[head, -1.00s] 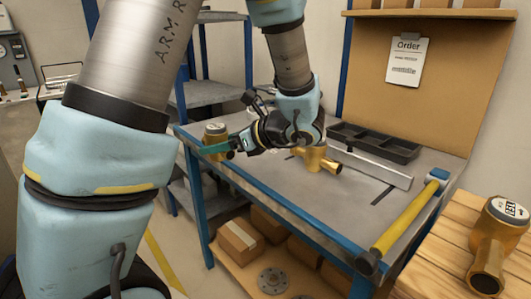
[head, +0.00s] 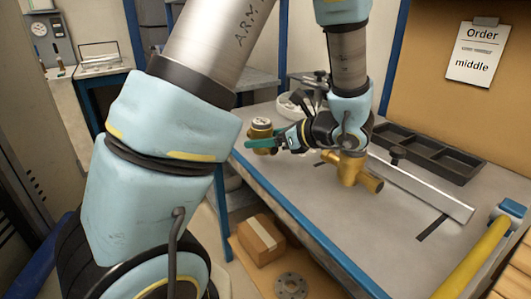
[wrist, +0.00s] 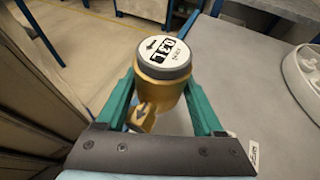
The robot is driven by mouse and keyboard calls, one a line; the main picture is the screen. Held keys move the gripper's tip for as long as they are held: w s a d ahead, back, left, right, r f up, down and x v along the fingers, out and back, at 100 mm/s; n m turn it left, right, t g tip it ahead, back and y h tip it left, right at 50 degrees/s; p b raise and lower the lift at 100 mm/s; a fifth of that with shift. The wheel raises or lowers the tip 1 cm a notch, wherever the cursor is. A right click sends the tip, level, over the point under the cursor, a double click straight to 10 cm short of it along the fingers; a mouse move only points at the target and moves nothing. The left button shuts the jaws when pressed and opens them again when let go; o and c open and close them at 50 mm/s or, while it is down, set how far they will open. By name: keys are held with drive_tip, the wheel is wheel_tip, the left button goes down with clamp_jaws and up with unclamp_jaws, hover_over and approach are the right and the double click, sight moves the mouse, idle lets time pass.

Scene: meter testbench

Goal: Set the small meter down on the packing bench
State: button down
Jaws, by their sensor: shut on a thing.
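My gripper (head: 266,143) is shut on a small brass meter (head: 261,126) with a grey-rimmed round top. In the wrist view the meter (wrist: 164,72) stands roughly upright between the green fingers (wrist: 160,100), its white dial face up and a brass pipe stub low on the near side. In the head view it is at the left edge of the packing bench (head: 300,195), a grey top with a blue frame. In the wrist view the bench top (wrist: 255,90) is to its right and floor shows to its left. The meter's base is hidden, so contact with the bench cannot be told.
Another brass meter (head: 352,170) stands on the bench below my wrist, near a metal rail (head: 425,190). A black divided tray (head: 430,152) lies at the back. A white round dish (head: 290,104) is beyond my gripper. A yellow-handled bar (head: 475,262) is at the right.

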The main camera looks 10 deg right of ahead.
sight(263, 153)
drive_tip(key=shift+f, duration=2.05)
drive_tip(key=shift+f, duration=0.1)
unclamp_jaws()
drive_tip(key=b+v, duration=0.1)
drive_tip(key=v, duration=1.1)
drive_tip(key=shift+a+r, duration=0.1)
drive_tip(key=shift+r, duration=0.1)
drive_tip(key=shift+s, duration=0.1)
